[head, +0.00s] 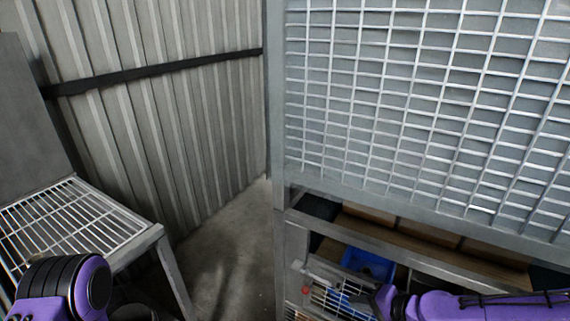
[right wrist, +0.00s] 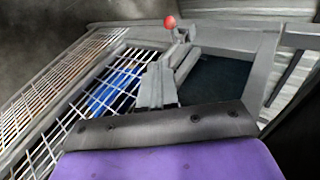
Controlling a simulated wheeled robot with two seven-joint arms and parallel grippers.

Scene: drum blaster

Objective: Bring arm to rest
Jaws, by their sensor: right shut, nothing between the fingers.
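My right arm, purple, comes in from the lower right in the head view. Its gripper (head: 381,300) is shut and empty, low in front of the grey metal frame and close to a wire mesh panel. In the right wrist view the shut fingers (right wrist: 158,85) stick out past the dark plate of the purple gripper body. A red ball knob (right wrist: 170,22) shows beyond the fingertips; the gripper is not holding it. The purple and black joint at the lower left of the head view is part of my left arm. My left gripper is out of the picture.
A large wire mesh panel (head: 420,100) on a grey frame fills the right. Below it are a shelf and a blue bin (head: 368,264). A wire-top table (head: 75,222) stands at left, against a corrugated wall (head: 165,120). Bare floor (head: 232,245) lies between.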

